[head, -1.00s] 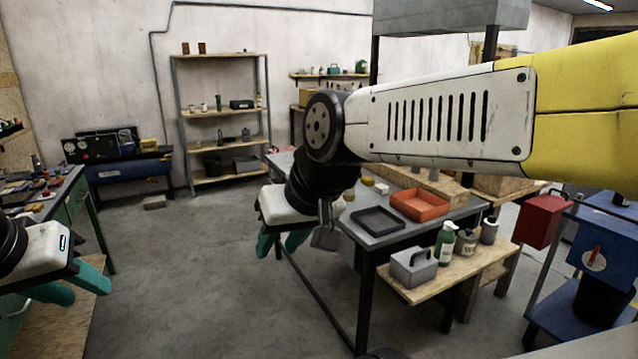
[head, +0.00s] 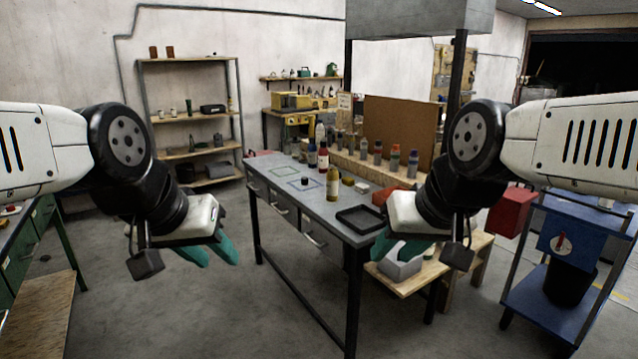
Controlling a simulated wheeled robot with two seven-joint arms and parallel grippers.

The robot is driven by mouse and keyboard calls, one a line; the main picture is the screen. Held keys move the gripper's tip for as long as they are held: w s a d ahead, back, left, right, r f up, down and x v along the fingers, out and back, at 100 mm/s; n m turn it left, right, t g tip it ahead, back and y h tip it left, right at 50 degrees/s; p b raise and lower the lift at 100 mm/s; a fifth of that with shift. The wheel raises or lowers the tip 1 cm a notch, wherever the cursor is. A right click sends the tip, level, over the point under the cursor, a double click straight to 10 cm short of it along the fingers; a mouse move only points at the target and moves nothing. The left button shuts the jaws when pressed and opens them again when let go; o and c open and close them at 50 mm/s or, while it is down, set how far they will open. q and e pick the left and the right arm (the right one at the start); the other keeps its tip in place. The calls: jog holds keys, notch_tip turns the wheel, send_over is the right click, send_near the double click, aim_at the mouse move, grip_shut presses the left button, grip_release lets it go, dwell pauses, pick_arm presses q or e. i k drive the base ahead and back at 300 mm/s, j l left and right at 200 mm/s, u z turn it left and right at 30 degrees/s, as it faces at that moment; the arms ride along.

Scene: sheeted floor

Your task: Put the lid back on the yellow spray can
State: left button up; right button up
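A yellow can (head: 332,186) stands upright on the grey workbench (head: 318,209); its top is too small to read clearly. A small dark cap-like piece (head: 304,181) lies to its left, and a small yellowish round piece (head: 348,180) sits just to its right. I cannot tell which is the lid. My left gripper (head: 210,252) hangs in front of the bench's left end, teal fingers apart and empty. My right gripper (head: 398,247) is at the bench's front right, fingers apart, nothing seen between them. Both are well away from the can.
Several spray cans (head: 377,152) line a wooden rack at the back. Coloured outlines mark the bench's left part.

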aim_at(332, 174)
jog(key=i+j+z, duration=0.15)
jog(key=z, duration=0.3)
jog(key=i+j+z, duration=0.2)
jog(key=z, duration=0.25)
jog(key=i+j+z, duration=0.1)
jog(key=i+j, duration=0.35)
jog(key=j, duration=0.25)
jog(key=i+j+z, duration=0.15)
jog(key=i+j, duration=0.3)
jog(key=j, duration=0.25)
jog(key=i+j+z, duration=0.15)
jog(key=j, duration=0.25)
jog(key=i+j, duration=0.2)
jog(key=j, duration=0.15)
jog(key=i+j, duration=0.2)
jog(key=j, duration=0.15)
jog(key=i+j, duration=0.2)
jog(key=j, duration=0.2)
